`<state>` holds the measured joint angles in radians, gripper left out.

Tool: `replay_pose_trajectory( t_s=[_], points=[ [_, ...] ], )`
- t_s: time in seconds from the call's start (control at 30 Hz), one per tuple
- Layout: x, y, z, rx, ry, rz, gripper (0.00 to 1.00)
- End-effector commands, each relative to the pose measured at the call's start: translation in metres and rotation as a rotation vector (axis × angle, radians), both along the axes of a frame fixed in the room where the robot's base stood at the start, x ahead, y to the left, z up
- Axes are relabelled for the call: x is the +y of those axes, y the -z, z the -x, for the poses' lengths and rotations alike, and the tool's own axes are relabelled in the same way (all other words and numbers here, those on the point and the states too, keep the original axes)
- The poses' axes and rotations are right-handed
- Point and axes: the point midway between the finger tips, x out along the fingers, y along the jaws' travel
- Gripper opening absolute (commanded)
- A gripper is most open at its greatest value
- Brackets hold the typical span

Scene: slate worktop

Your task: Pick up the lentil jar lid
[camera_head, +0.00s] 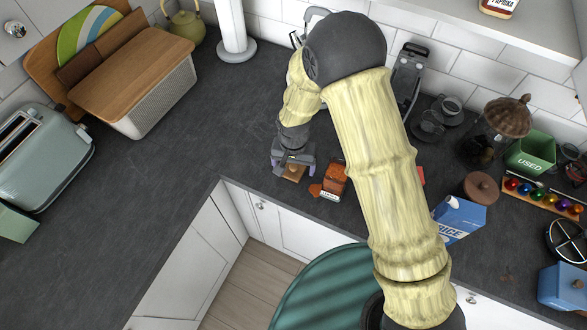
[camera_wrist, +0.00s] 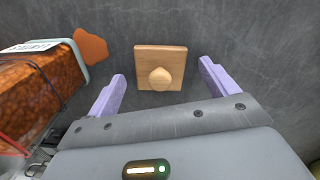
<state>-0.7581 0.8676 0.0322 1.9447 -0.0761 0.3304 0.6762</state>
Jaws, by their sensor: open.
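The lid (camera_wrist: 160,60), a square of light wood with a round knob, lies flat on the dark slate worktop, knob up. It also shows in the head view (camera_head: 293,174), near the worktop's front edge. My gripper (camera_wrist: 162,82) is open, its two purple fingers apart, with the lid between and just beyond the fingertips in the wrist view. The fingers do not appear to touch it. In the head view my gripper (camera_head: 293,163) is right over the lid and partly hides it. A jar of orange lentils (camera_wrist: 35,95) is left of my gripper, and right of it in the head view (camera_head: 334,178).
An orange-brown patch (camera_wrist: 91,45) lies by the lentil jar. A blue rice box (camera_head: 460,219), a brown-lidded container (camera_head: 481,188) and a green bin (camera_head: 531,153) stand further right, beyond my arm. The worktop's left stretch (camera_head: 160,185) is clear.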

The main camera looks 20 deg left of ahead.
Motion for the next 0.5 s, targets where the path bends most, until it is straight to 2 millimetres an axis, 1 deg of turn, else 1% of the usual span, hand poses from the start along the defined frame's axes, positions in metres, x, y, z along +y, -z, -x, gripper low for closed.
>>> replay_pose_trajectory(
  t_s=[0.17, 0.2, 0.27, 0.3, 0.37, 0.4, 0.5],
  points=[
    [0.0000, -0.0002, -0.0001, 0.000, 0.000, 0.000, 0.86],
    [0.0000, -0.0002, -0.0001, 0.000, 0.000, 0.000, 0.78],
    [0.0000, -0.0002, -0.0001, 0.000, 0.000, 0.000, 0.66],
    [0.0000, -0.0002, -0.0001, 0.000, 0.000, 0.000, 0.58],
    [0.0000, -0.0003, -0.0001, 0.000, 0.000, 0.000, 0.47],
    [0.0000, -0.0003, -0.0001, 0.000, 0.000, 0.000, 0.39],
    [0.0000, -0.0003, -0.0001, 0.000, 0.000, 0.000, 0.38]
  ],
)
